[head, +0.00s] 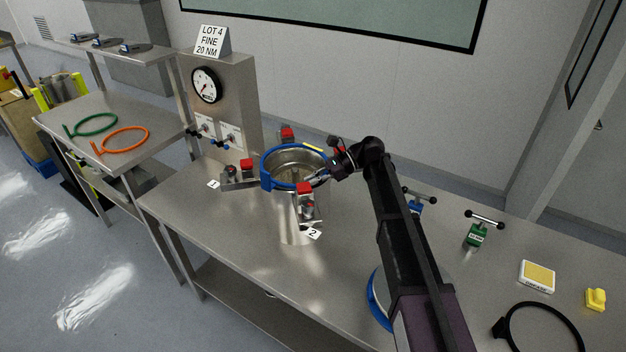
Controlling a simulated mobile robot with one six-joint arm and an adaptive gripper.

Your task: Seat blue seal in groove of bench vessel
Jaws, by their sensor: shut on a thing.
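The bench vessel (293,216) is an open metal pot standing on the steel bench. The blue seal (265,170) is a ring lying around the vessel's top rim. Whether it sits down in the groove all the way round cannot be told at this size. My gripper (322,176) is at the right side of the rim, shut on the blue seal there. My arm and gripper hide part of the ring's right side.
Clamps with red tops (305,189) stand around the vessel. A gauge panel (225,95) stands behind left. Green (97,123) and orange (127,139) rings lie on the side table. A grease box (537,277), green clamp (477,236) and black ring (577,330) are at right.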

